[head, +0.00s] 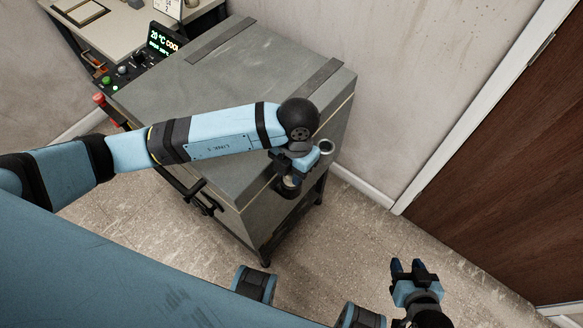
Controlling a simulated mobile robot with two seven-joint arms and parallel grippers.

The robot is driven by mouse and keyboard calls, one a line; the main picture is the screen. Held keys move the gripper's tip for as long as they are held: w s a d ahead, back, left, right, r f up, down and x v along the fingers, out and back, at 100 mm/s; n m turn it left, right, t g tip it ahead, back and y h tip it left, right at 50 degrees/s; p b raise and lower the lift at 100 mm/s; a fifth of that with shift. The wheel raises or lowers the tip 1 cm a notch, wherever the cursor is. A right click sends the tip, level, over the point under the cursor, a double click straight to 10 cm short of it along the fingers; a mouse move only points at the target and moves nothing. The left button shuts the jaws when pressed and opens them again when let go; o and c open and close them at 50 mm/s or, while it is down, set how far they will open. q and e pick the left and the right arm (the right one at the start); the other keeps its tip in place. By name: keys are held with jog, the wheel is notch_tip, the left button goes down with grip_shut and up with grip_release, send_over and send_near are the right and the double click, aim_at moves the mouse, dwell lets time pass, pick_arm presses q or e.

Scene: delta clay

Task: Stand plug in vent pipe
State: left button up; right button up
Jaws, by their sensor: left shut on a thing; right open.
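A kiln-like grey box (215,90) stands in the middle of the head view. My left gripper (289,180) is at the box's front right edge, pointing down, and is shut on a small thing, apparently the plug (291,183). Only a little of it shows, dark and tan, between the fingers; its tilt is unclear. It appears apart from the ring. My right gripper (408,266) is open and empty above the floor at the lower right.
A control panel with a lit display (162,42) and a green button stands at the box's left back. A black handle (182,190) sticks out in front. A table (115,35) is at the upper left. A brown door (510,170) is at the right. Speckled floor (350,220) is clear.

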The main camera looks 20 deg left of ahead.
dwell(0.3)
pick_arm(q)
jog(key=o, duration=1)
jog(key=shift+r+p, duration=2.75)
jog(key=shift+r, duration=1.25)
jog(key=shift+f, duration=0.1)
